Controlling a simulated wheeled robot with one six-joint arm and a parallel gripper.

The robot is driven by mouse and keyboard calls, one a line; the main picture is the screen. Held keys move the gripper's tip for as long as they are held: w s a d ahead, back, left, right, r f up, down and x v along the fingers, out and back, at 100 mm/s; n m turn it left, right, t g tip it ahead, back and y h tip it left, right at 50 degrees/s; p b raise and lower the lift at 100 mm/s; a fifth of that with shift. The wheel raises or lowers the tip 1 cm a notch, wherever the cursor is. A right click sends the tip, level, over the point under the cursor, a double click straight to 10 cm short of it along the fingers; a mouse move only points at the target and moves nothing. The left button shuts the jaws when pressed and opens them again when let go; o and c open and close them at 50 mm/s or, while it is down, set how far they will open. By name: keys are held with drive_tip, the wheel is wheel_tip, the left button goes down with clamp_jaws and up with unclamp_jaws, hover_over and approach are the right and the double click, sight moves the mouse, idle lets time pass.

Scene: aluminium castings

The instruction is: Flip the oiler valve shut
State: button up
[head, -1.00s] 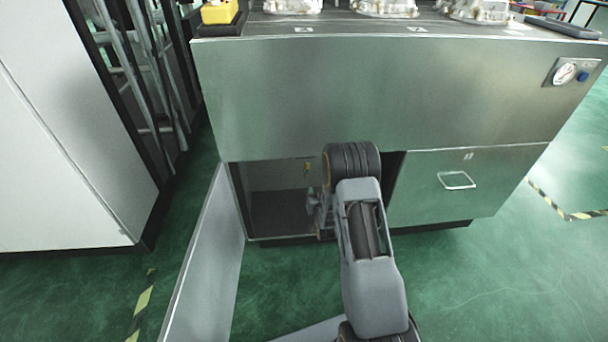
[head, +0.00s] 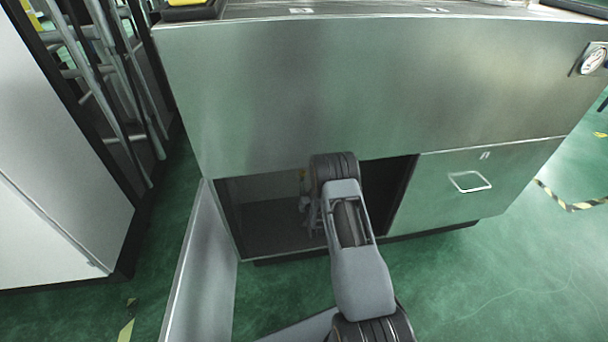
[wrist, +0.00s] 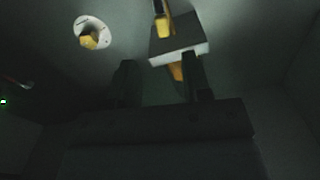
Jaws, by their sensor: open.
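In the wrist view, a pale block (wrist: 180,52) has a yellow piece (wrist: 162,27) above it and another yellow piece (wrist: 176,73) below it. This looks like the oiler valve, but the dim light hides its lever position. My gripper (wrist: 160,80) is open, its two dark fingers pointing up toward the block. The right finger overlaps the block's lower edge and lower yellow piece; I cannot tell whether they touch. The left finger stands left of the block. In the head view, my arm reaches into the open cabinet compartment (head: 275,225) and mostly hides the gripper.
A white round plate with a yellow knob (wrist: 92,35) is at the upper left in the wrist view. The compartment's door (head: 203,265) stands open at the left. A closed drawer with a handle (head: 469,181) is to the right. A white cabinet (head: 55,160) stands at far left.

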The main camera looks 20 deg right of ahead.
sight(304, 174)
drive_tip(key=w, duration=0.3)
drive_tip(key=w+d+b, duration=0.1)
drive_tip(key=w, duration=0.2)
drive_tip(key=w+b, duration=0.1)
drive_tip(key=w, duration=0.2)
drive_tip(key=shift+d, duration=0.25)
drive_tip(key=shift+s, duration=0.1)
clamp_jaws()
